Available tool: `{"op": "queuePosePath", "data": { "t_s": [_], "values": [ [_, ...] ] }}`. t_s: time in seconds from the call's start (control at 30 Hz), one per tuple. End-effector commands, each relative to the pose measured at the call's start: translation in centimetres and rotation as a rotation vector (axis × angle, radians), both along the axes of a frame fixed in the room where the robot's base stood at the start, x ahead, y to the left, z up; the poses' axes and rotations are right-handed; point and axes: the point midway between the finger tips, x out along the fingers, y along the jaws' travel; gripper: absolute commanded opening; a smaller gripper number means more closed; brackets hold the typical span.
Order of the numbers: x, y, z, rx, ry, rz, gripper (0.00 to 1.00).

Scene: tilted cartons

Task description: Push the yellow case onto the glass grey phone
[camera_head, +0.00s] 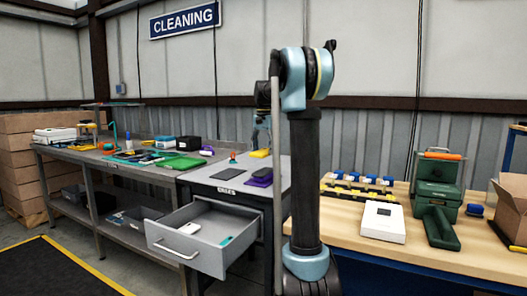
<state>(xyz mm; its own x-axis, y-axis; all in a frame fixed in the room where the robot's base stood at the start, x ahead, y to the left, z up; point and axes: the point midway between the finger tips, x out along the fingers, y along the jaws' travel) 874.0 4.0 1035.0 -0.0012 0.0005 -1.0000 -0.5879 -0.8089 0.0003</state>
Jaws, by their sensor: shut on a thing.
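The yellow case (260,153) is near the back edge of the grey worktop, just below my gripper (262,145). My gripper points down and looks shut on the yellow case, though the fingertips are small and hard to make out. A dark grey flat phone (227,174) lies on the worktop, to the left of and nearer than the yellow case. The two are apart. I cannot tell whether the case is resting on the worktop.
A purple item with a dark top (259,178) and a small orange-red item (233,157) are on the grey worktop (205,176). An open drawer (205,238) juts out below. A wooden table (460,250) with a white box (383,221) and green cases stands right.

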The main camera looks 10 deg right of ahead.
Motion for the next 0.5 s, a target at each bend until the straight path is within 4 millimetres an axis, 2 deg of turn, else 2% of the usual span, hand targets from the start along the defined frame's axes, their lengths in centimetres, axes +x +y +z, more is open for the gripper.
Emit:
{"op": "queuePosePath", "data": {
  "t_s": [0.27, 0.5],
  "values": [
    [0.0, -0.4, -0.6, 0.0, 0.0, -0.004, 0.41],
    [0.0, -0.4, -2.1, 0.0, 0.0, -0.004, 0.41]
  ]
}}
